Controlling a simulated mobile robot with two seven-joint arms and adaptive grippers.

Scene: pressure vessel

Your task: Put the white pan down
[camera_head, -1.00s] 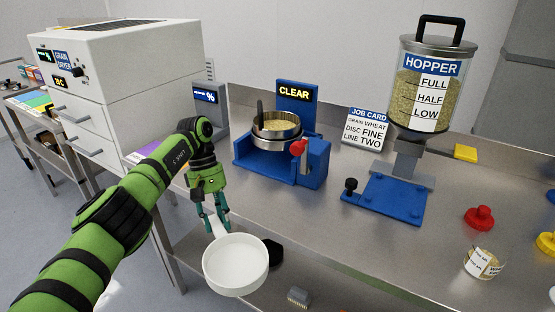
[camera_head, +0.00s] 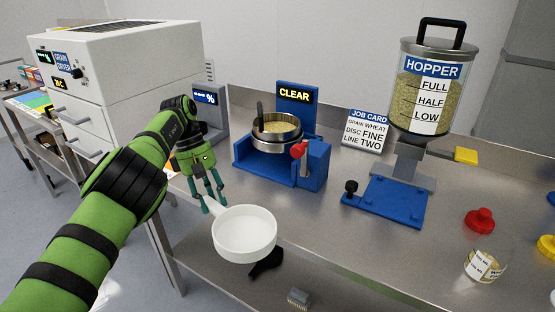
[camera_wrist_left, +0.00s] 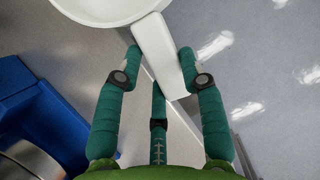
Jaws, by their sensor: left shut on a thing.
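The white pan (camera_head: 245,236) is a shallow round dish with a flat handle, and it looks empty. In the head view it is at the front edge of the steel bench (camera_head: 330,255), roughly level. I cannot tell whether it touches the bench. My left gripper (camera_head: 214,205) is shut on the pan's handle, which shows between the teal fingers in the left wrist view (camera_wrist_left: 160,55). The pan's bowl (camera_wrist_left: 100,8) is cut off at the top of that view. My right gripper does not show.
A blue stand with a metal bowl of grain (camera_head: 277,130) is behind the pan. A hopper (camera_head: 430,85) stands on a blue base to the right. A red knob (camera_head: 480,219) and a clear labelled cup (camera_head: 484,263) are at the right. Bench between pan and cup is clear.

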